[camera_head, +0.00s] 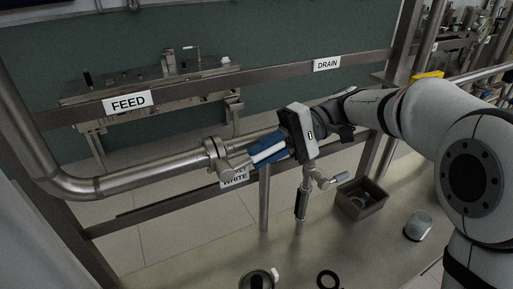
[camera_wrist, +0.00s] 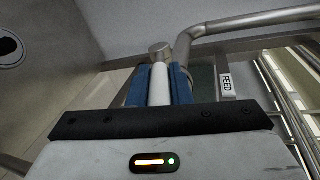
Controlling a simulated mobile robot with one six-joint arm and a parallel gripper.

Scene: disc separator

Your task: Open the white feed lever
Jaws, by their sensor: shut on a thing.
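The white feed lever (camera_wrist: 160,84) lies between the two blue fingers of my gripper (camera_wrist: 160,88) in the wrist view. My gripper is shut on it. In the head view the lever shows as a white strip (camera_head: 269,153) along the blue fingers of my gripper (camera_head: 266,151), close to the valve (camera_head: 217,153) on the steel feed pipe (camera_head: 130,184). The lever's far end meets a round metal cap (camera_wrist: 160,50). The valve body is partly hidden by the gripper.
FEED (camera_head: 128,103) and DRAIN (camera_head: 327,64) labels sit on the upper steel rail. An open bin (camera_head: 361,211), a grey rounded object (camera_head: 418,226) and a black ring (camera_head: 328,280) are on the surface below.

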